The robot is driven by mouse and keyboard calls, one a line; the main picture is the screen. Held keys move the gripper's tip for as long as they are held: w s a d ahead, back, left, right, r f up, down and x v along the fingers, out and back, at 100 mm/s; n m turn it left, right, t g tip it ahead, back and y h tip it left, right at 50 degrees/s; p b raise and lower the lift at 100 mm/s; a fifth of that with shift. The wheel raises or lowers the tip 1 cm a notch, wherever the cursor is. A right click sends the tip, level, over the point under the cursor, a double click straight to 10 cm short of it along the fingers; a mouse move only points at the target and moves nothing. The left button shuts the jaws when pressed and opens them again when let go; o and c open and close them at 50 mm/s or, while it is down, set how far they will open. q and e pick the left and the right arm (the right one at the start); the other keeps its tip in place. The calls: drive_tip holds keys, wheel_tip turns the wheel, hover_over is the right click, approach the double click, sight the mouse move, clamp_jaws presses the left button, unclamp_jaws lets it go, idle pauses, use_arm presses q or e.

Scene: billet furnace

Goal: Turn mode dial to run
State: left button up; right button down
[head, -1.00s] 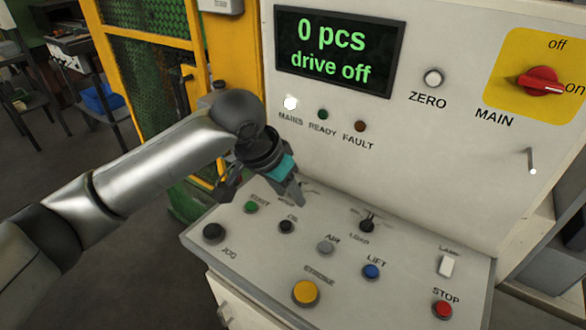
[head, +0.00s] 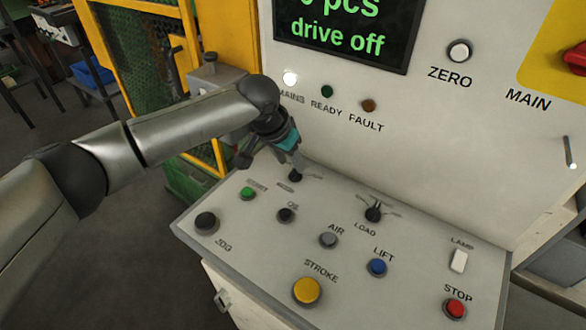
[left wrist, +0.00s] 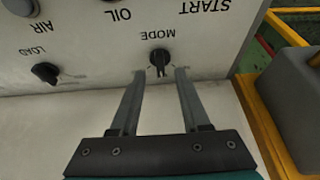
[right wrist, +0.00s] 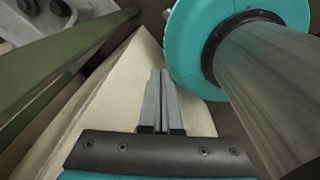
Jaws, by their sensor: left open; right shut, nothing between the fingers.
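The mode dial (left wrist: 159,58) is a small black knob on the sloping panel, with the word MODE beside it in the left wrist view. In the head view the dial (head: 296,176) is partly hidden by my left gripper (head: 272,166). In the left wrist view my left gripper (left wrist: 155,72) is open, with one fingertip on each side of the knob. I cannot tell whether the fingers touch it. My right gripper (right wrist: 160,72) is shut and empty, away from the panel controls in its own view. The dial's position words are too small to read.
The load knob (head: 373,214), oil button (head: 287,215), start button (head: 247,193) and air button (head: 328,240) are nearby. The display (head: 345,30) reads "drive off". A yellow guard frame (head: 225,40) stands behind my left arm.

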sight(295, 171)
use_arm(q)
drive_tip(key=shift+b+x, duration=0.3)
drive_tip(key=shift+x, duration=1.6)
clamp_jaws()
